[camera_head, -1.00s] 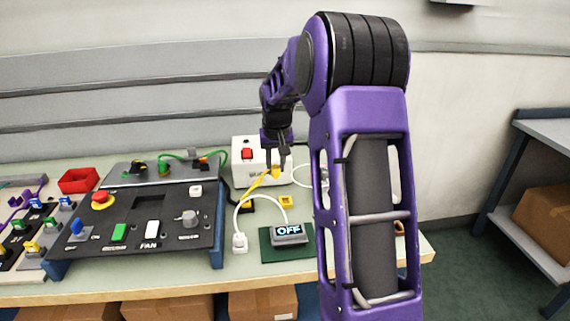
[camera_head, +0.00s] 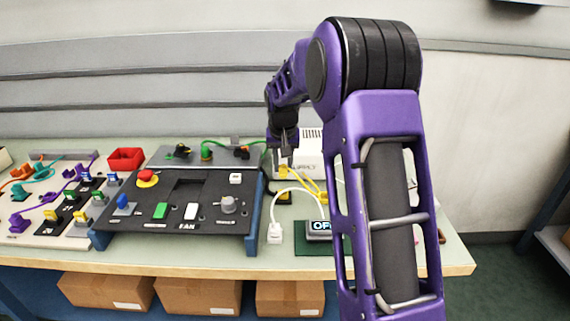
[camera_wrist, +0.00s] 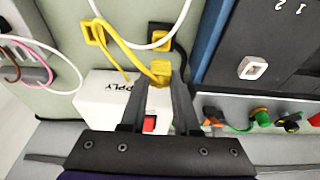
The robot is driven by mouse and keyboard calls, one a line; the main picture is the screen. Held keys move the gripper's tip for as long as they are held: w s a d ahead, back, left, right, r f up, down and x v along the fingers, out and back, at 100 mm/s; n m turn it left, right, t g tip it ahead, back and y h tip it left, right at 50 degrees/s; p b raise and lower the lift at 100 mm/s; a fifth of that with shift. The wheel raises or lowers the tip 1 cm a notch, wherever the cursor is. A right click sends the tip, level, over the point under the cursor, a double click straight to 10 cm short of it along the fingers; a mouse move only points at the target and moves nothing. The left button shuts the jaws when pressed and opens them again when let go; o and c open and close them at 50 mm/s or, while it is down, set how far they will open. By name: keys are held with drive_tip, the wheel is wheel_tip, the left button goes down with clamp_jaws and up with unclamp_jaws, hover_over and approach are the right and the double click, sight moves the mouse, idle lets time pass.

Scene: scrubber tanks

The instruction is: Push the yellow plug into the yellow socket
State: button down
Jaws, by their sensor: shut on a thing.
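My gripper (camera_head: 284,160) is shut on the yellow plug (camera_head: 284,171), in front of the white supply box. In the wrist view the plug (camera_wrist: 160,72) sits between my fingertips (camera_wrist: 158,84), and its yellow cable runs to a yellow square block (camera_wrist: 94,34) on the bench. A yellow socket with a black base (camera_wrist: 160,36) lies just beyond the plug in that view. In the head view this socket (camera_head: 285,197) is below the plug, near the panel's right side. The plug appears apart from it; its exact height is hard to tell.
The supply box (camera_head: 312,155) stands behind the plug. The black fan panel (camera_head: 205,205) is to the left. A white cable loops from a white plug (camera_head: 275,233) to a display (camera_head: 320,228), close to the socket. My arm hides the bench's right part.

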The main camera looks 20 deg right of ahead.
sight(283, 176)
drive_tip(key=shift+f+b, duration=1.45)
drive_tip(key=shift+f, duration=0.85)
drive_tip(key=shift+f, duration=0.2)
drive_tip(key=shift+f+b, duration=0.55)
drive_tip(key=shift+f, duration=0.2)
drive_tip(key=c, duration=0.6)
unclamp_jaws()
drive_tip(key=shift+o, duration=0.4)
drive_tip(key=o, duration=0.4)
drive_tip(key=shift+o, duration=0.2)
